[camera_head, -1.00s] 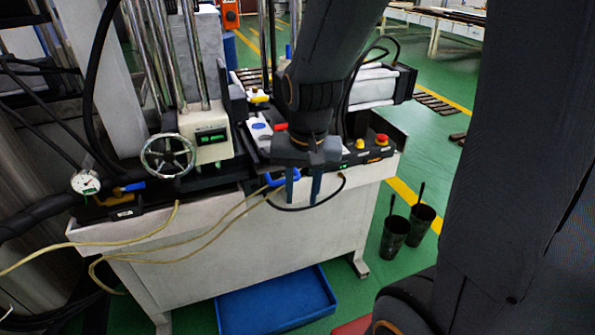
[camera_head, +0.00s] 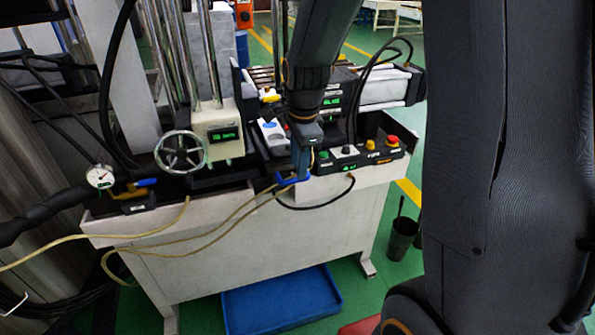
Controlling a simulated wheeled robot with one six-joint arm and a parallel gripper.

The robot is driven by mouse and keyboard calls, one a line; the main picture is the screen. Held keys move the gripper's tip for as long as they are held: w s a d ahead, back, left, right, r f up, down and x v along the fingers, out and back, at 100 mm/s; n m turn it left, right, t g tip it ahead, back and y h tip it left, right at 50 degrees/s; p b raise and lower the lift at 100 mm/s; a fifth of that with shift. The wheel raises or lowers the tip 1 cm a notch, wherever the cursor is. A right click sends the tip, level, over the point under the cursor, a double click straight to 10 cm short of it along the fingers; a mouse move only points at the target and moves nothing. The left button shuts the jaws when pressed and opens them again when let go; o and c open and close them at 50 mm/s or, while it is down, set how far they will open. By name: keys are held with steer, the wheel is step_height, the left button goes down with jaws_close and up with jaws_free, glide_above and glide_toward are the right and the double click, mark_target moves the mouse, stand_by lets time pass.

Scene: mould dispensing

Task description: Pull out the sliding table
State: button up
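A blue handle (camera_head: 290,182) sticks out at the front edge of the machine (camera_head: 225,238), below the dark bed where the sliding table seems to be. My gripper (camera_head: 301,168) points down at the right part of this handle. Its fingers are seen nearly edge-on and overlap each other, so the gap between them does not show. I cannot tell whether they touch or grip the handle. My arm hides part of the bed behind the gripper.
A handwheel (camera_head: 181,152) and a pressure gauge (camera_head: 100,177) are on the left. A control panel (camera_head: 362,152) with buttons is close to the right of my gripper. Yellow hoses hang in front. A blue tray (camera_head: 280,300) and a dark cup (camera_head: 402,238) stand on the floor.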

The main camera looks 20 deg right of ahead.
steer(key=shift+w+f+p, duration=0.15)
steer(key=shift+f, duration=0.85)
steer(key=shift+w+f+p, duration=0.15)
steer(key=shift+f, duration=0.8)
jaws_close()
